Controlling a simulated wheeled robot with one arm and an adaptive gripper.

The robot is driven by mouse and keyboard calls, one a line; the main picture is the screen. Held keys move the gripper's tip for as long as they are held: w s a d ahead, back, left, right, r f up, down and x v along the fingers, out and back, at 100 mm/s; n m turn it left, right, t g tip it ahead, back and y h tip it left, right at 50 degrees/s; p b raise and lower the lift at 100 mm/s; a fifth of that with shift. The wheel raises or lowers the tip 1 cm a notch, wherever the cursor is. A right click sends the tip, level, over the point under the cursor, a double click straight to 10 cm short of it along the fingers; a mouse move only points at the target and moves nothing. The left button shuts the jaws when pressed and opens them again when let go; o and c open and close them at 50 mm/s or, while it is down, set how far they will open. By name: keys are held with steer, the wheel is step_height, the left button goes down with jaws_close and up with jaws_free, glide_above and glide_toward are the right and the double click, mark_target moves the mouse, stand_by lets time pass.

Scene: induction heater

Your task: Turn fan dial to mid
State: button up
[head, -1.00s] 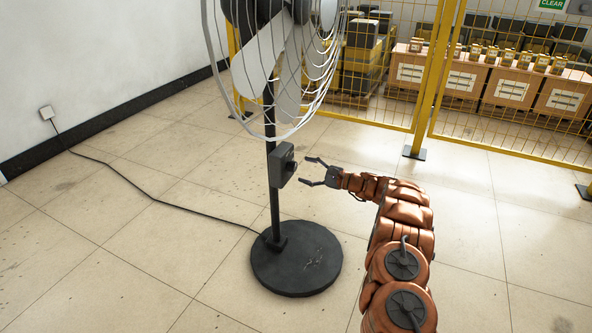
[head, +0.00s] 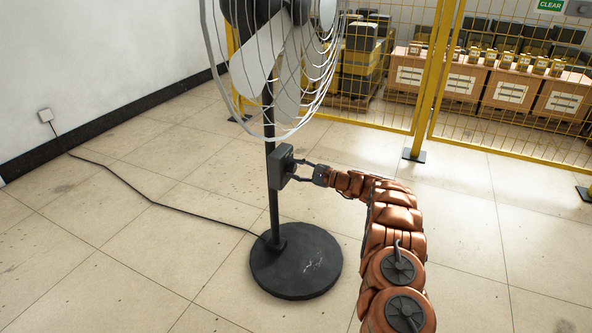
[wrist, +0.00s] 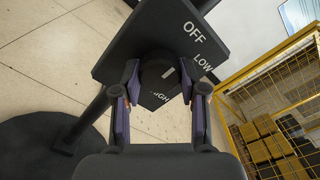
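The black fan control box (head: 281,167) is on the fan's pole, and its face fills the top of the wrist view (wrist: 125,50). The round dark dial (wrist: 158,75) sits on that face, with a short white mark pointing to the upper right, toward the OFF and LOW side. OFF (wrist: 193,32) and LOW (wrist: 203,62) are readable; HIGH (wrist: 159,97) is partly covered below the dial. No MID label is visible. My gripper (head: 297,170) is at the box, its fingers apart on either side of the dial. Whether they touch it is unclear.
The fan's wire cage (head: 300,100) hangs just above the box, and its round base (head: 296,262) stands on the floor. A power cable (head: 150,203) runs to the left wall. A yellow mesh fence (head: 480,125) stands behind. The floor right of my arm is clear.

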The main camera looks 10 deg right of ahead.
steer(key=c, duration=0.5)
steer(key=shift+c, duration=0.2)
